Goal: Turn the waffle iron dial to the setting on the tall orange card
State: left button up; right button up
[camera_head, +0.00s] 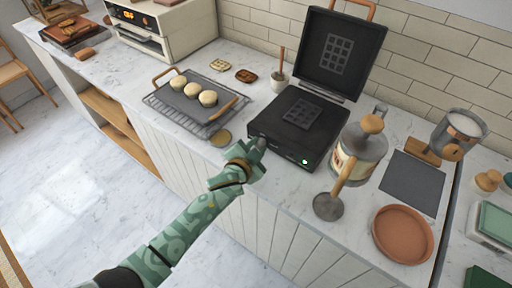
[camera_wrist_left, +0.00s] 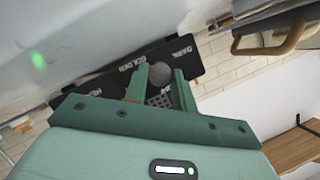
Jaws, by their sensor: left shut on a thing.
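The black waffle iron (camera_head: 272,128) stands on the counter with its lid (camera_head: 365,40) raised. A green light glows on its front. My left gripper (camera_head: 258,147) is at the left part of the front face. In the left wrist view, its two green fingers are closed on a round grey dial (camera_wrist_left: 160,72). The dark panel (camera_wrist_left: 205,68) behind the dial reads GOLDEN and DARK, with another label partly hidden at left. I cannot make out the dial's pointer. I see no tall orange card in either view. My right gripper is not in view.
Left of the iron are a wire rack (camera_head: 168,117) with a tray of round pieces and a wooden-handled tool. To the right stand a glass jar (camera_head: 365,142), a ladle (camera_head: 328,207), a grey mat (camera_head: 412,183) and a terracotta dish (camera_head: 402,234). An oven (camera_head: 165,25) is at the back left.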

pick_arm(q)
jog(key=o, duration=1)
jog(key=p+v, duration=0.4)
jog(key=v, duration=1.2)
jog(key=shift+s, duration=0.2)
